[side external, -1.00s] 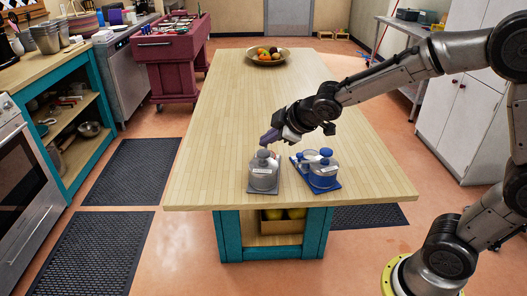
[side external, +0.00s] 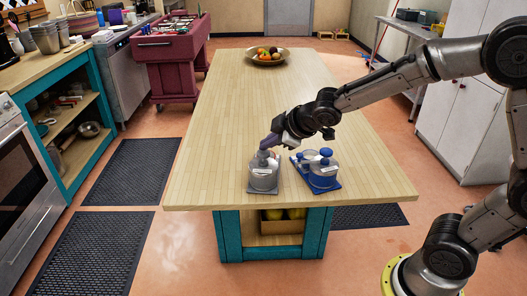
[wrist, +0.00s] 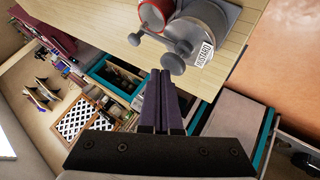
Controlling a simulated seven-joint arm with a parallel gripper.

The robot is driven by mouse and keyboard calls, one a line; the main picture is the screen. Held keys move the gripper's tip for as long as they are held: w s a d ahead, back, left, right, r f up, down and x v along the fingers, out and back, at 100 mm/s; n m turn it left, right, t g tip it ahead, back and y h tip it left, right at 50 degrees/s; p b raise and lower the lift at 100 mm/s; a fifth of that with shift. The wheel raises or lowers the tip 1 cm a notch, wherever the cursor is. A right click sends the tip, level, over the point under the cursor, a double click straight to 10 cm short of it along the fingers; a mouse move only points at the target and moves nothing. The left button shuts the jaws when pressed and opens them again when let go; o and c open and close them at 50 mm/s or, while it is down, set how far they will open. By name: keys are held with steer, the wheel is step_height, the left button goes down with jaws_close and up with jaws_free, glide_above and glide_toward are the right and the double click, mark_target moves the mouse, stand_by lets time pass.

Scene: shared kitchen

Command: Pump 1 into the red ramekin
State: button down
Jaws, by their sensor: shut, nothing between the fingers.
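A grey pump dispenser (side external: 264,180) with a white label stands near the front edge of the wooden island. It also shows in the wrist view (wrist: 207,17), with round grey knobs and a label that seems to read mustard. The red ramekin (wrist: 153,16) is beside the dispenser at the top of the wrist view, partly cut off. I cannot make it out in the side view.
A blue pump dispenser (side external: 324,178) stands just right of the grey one, on its own base. A fruit bowl (side external: 267,61) is at the far end of the island (side external: 235,115). The island top between is clear.

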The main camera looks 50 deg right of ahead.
mark_target(268, 154)
steer(key=shift+f, duration=1.15)
stand_by(0.8)
steer(key=shift+r, duration=1.7)
steer(key=shift+r, duration=0.1)
steer(key=shift+r, duration=2.95)
